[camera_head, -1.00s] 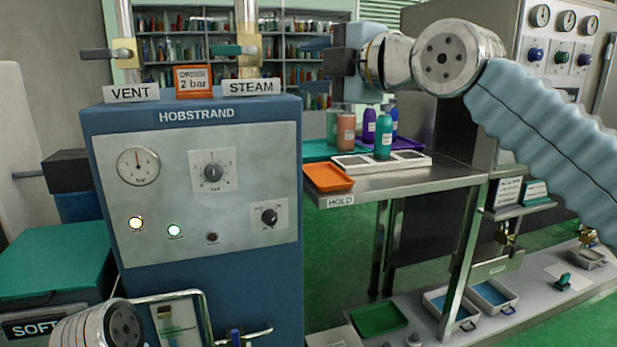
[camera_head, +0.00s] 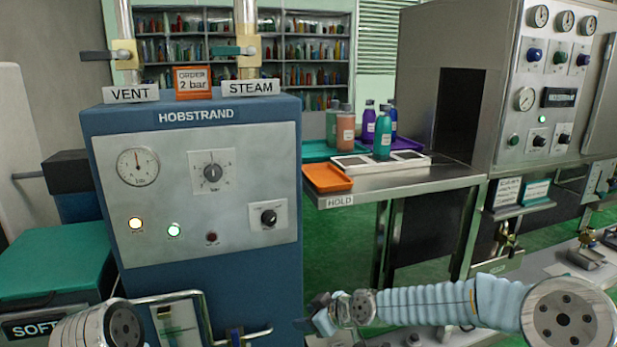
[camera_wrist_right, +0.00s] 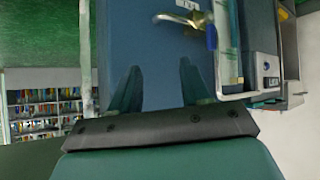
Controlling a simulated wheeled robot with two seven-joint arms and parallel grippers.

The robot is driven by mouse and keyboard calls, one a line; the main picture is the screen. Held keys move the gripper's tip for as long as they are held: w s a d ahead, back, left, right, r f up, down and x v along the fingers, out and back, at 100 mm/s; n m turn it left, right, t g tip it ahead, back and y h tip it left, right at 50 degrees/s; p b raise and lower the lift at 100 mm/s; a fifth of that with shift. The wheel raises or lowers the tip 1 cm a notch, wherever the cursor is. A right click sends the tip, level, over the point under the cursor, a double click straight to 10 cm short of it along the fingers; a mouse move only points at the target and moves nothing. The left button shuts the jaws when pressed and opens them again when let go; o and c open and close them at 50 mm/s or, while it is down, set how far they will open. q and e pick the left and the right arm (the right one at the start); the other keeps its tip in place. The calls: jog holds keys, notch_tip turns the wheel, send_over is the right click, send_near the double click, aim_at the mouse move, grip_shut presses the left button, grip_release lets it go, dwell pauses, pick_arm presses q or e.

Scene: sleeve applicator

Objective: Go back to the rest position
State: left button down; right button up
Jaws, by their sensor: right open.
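My right gripper (camera_head: 314,312) is low in the head view, just right of the blue HOBSTRAND cabinet (camera_head: 240,295). In the right wrist view its two fingers (camera_wrist_right: 160,80) stand apart with nothing between them. The blue cabinet (camera_wrist_right: 150,40) fills the view behind them. My right arm runs in from the lower right, low in front of the steel bench. A link of my left arm shows at the bottom left, but the left gripper is out of view.
Several bottles and an orange tray (camera_head: 327,178) are on the steel bench (camera_head: 400,182). VENT (camera_head: 131,94) and STEAM (camera_head: 251,87) pipes rise from the cabinet. A metal rail (camera_head: 200,310) sticks out at its lower front. A green-lidded SOFT box (camera_head: 55,262) stands left.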

jog(key=s+d+f+m+g+h, duration=0.1)
jog(key=s+f+m, duration=0.1)
jog(key=s+f, duration=0.35)
jog(key=s+d+f+m+g, duration=0.1)
jog(key=s+d+f+m, duration=0.1)
jog(key=f, duration=0.7)
jog(key=s+d+f+m+g+h, duration=0.1)
jog(key=s+d+f+m+g, duration=0.1)
jog(key=s+f, duration=0.5)
jog(key=s+d+f+m+g+h, duration=0.1)
jog(key=s+d+f+m, duration=0.4)
jog(key=s, duration=1)
notch_tip(320, 180, down, 2)
jog(key=shift+d+f+m+g, duration=0.15)
jog(key=shift+d+m+g, duration=0.25)
jog(key=shift+m, duration=0.5)
